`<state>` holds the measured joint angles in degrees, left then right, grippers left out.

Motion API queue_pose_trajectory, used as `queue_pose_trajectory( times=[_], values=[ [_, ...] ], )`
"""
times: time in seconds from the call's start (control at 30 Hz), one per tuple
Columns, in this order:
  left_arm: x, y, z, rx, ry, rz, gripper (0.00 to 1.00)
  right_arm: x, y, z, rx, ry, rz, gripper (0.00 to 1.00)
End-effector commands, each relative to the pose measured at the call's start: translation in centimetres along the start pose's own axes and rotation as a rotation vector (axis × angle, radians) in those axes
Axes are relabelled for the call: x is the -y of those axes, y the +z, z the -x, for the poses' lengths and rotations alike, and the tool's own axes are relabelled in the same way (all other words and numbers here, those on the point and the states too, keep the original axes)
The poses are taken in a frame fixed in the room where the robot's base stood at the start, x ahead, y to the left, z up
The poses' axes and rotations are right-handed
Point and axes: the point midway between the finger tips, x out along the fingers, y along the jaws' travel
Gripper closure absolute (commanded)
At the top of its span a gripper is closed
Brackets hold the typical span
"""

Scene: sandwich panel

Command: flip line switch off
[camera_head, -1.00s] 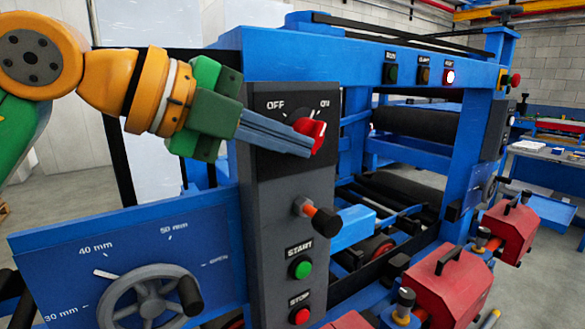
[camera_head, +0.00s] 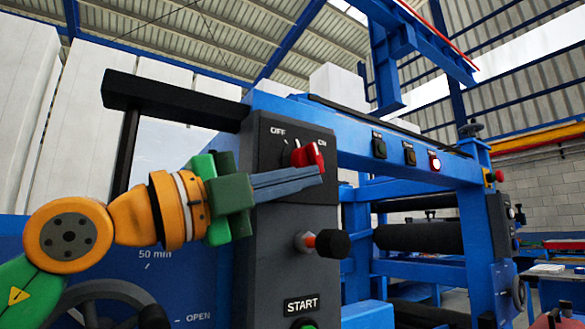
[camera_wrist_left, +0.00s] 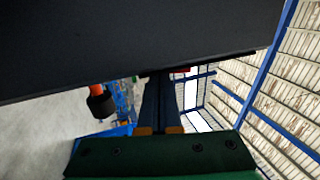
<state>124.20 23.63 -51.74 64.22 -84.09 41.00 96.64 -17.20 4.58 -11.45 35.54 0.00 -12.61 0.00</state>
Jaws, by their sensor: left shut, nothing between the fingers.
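The line switch (camera_head: 308,156) is a red knob on the dark grey control panel (camera_head: 274,225), below the white OFF and ON labels. Its red handle sits on the ON side. My left gripper (camera_head: 318,172) comes in from the left with its fingers shut and empty. The fingertips are at the lower edge of the red knob and partly cover it; I cannot tell whether they touch. In the left wrist view, the shut fingers (camera_wrist_left: 160,95) run along the dark panel, with a sliver of red (camera_wrist_left: 182,70) by their tips.
A black-tipped knob (camera_head: 332,243) on an orange stem sticks out below the switch. The START label (camera_head: 301,306) is lower on the panel. Of the indicator lamps on the blue beam, the right one (camera_head: 434,163) glows. A dark bar (camera_head: 175,99) is at upper left.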

Motion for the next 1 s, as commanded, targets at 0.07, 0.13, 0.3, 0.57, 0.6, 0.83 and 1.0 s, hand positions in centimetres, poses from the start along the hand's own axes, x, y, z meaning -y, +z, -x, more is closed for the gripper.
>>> queue_pose_trajectory(
  times=[0.07,0.13,0.3,0.57,0.6,0.83,1.0],
  values=[
    [-0.3,-0.1,0.0,-0.001,0.000,0.001,1.00,0.0,0.0,-0.5,0.000,0.000,0.000,0.50],
    [-0.3,-0.1,-0.1,-0.001,0.001,0.001,1.00,0.0,0.1,-0.7,0.000,0.000,0.000,0.50],
    [-0.3,0.0,-0.2,-0.001,0.002,0.000,1.00,0.0,0.1,-0.7,0.000,0.000,0.000,0.50],
    [-0.6,0.0,0.7,0.000,0.001,-0.001,1.00,0.0,0.1,-1.6,0.000,0.000,0.000,0.50],
    [-0.7,0.0,1.4,0.000,-0.001,-0.001,1.00,0.0,0.2,-2.2,0.000,0.000,0.000,0.50],
    [1.2,0.0,6.6,0.001,-0.002,-0.001,1.00,0.1,0.3,-3.4,0.000,0.000,0.000,0.50],
    [2.4,0.0,10.1,0.001,-0.001,-0.001,1.00,0.1,0.3,-3.8,0.000,0.000,0.000,0.50]
  ],
)
